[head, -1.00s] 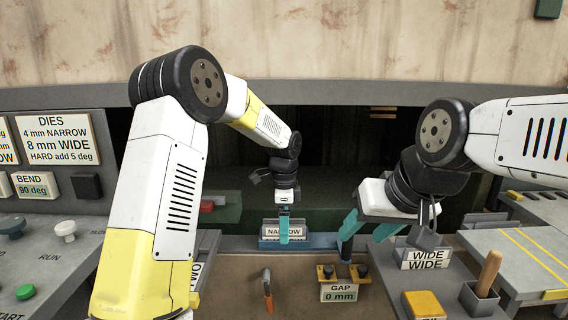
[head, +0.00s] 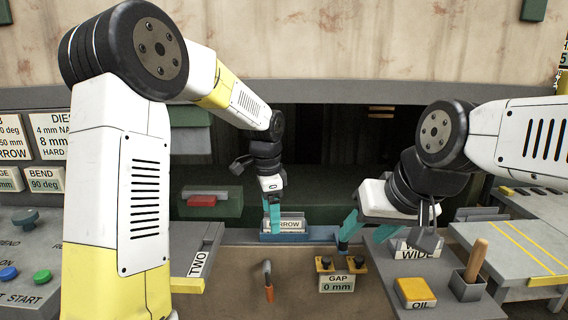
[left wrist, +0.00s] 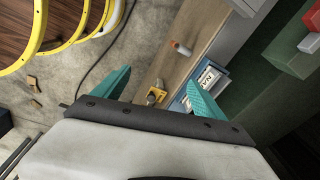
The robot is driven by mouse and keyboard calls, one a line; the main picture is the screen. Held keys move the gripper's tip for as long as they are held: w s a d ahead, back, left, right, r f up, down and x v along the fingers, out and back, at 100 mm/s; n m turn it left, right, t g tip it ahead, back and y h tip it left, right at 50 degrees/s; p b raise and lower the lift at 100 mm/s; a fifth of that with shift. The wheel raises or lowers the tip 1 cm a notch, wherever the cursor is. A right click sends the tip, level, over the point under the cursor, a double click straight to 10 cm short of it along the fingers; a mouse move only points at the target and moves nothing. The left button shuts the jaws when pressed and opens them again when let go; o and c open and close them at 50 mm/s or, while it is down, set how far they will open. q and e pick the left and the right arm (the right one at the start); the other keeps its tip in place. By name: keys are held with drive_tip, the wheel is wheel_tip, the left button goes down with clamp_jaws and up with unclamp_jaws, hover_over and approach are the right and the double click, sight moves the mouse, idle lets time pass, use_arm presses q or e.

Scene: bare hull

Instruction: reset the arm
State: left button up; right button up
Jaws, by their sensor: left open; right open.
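My left gripper (head: 272,215) is at the middle of the head view, in front of the dark opening and by the block labelled NARROW (head: 289,224). Its teal fingers nearly overlap there; I cannot tell whether they touch the block. In the left wrist view the left gripper (left wrist: 158,78) has its fingers wide apart with nothing between them. My right gripper (head: 367,230) is open and empty, its fingers angled down above the bench behind the GAP sign (head: 337,284) and left of the WIDE block (head: 418,253).
A yellow OIL block (head: 415,291) and a wooden handle in a grey holder (head: 467,287) are at right. A control panel (head: 28,262) with buttons is at left. Yellow hoops (left wrist: 70,48) show in the left wrist view.

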use_arm(q)
drive_tip(key=s+a+r+n+t+h, duration=0.1)
drive_tip(key=s+a+r+n+t, duration=0.1)
drive_tip(key=s+a+r+n, duration=0.6)
drive_tip(key=s+a+r+n+t, duration=0.2)
drive_tip(key=s+n, duration=0.4)
drive_tip(key=s, duration=0.9)
drive_tip(key=shift+s+a+t+h, duration=0.2)
drive_tip(key=shift+a+t+h, duration=0.2)
drive_tip(key=shift+t, duration=0.2)
